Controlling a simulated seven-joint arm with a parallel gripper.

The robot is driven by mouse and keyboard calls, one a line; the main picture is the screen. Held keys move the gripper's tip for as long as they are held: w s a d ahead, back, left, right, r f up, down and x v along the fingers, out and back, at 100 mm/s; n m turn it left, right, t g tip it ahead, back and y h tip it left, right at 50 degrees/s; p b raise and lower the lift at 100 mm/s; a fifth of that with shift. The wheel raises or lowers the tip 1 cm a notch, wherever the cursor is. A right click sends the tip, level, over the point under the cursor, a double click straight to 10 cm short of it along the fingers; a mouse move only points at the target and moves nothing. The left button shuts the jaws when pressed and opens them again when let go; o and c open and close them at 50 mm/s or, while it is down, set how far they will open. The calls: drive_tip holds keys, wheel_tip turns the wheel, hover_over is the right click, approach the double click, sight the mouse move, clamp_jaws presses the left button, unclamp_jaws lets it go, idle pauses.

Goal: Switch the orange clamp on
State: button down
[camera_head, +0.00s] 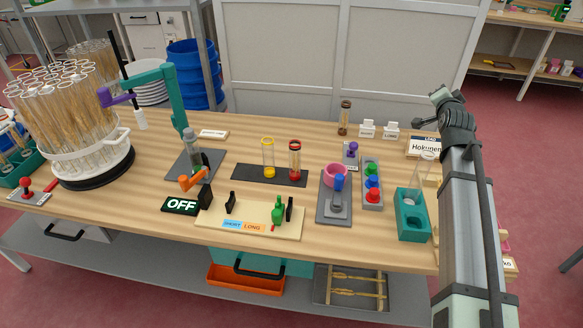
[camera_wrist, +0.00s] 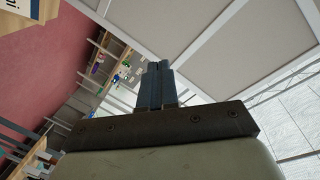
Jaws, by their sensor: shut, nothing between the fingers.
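The orange clamp (camera_head: 193,180) is a small orange lever beside a clear cylinder (camera_head: 193,150) on a grey base plate (camera_head: 181,168), left of the middle of the table. A black sign (camera_head: 181,206) reading OFF in white stands just in front of it. My gripper (camera_wrist: 159,68) shows in the wrist view with its dark fingers together and nothing between them. In the camera_head view my arm rises at the right edge, and its end is far to the right of the clamp, above the table's right side. The fingertips are hard to make out there.
A teal stand (camera_head: 170,95) with a purple arm rises behind the clamp. A turntable rack of wheat tubes (camera_head: 88,165) is at left. A board labelled SHORT and LONG (camera_head: 215,226) lies in front. Red and yellow tubes, grey button boxes and a teal holder (camera_head: 413,228) fill the right side.

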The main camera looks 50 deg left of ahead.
drive_tip(key=s+a+r+n+g+y, duration=0.2)
drive_tip(key=s+a+g, duration=0.1)
drive_tip(key=s+a, duration=0.9)
drive_tip(key=s+a+r+n+g+y, duration=0.2)
drive_tip(key=s+a+r, duration=0.1)
drive_tip(key=s+a, duration=0.9)
drive_tip(key=s+a+f+n+g+h, duration=0.1)
drive_tip(key=s+a+f+n+g, duration=0.3)
drive_tip(key=s, duration=0.7)
drive_tip(key=s+a+f+m+g+h, duration=0.15)
drive_tip(key=s+f, duration=0.45)
drive_tip(key=s, duration=0.6)
drive_tip(key=s+d+f+n+g+h, duration=0.1)
drive_tip(key=s+f, duration=0.4)
drive_tip(key=s, duration=0.5)
drive_tip(key=s+d+f+n+g+h, duration=0.1)
drive_tip(key=s+f+n+h, duration=0.1)
drive_tip(key=s+f, duration=0.3)
drive_tip(key=s+h, duration=0.1)
drive_tip(key=s, duration=0.3)
drive_tip(key=shift+s+g, duration=0.35)
drive_tip(key=shift+a+n+h, duration=0.1)
drive_tip(key=shift+n+h, duration=0.15)
approach(190, 185)
drive_tip(key=x, duration=0.5)
drive_tip(key=shift+w, duration=0.15)
drive_tip(key=shift+a, duration=0.1)
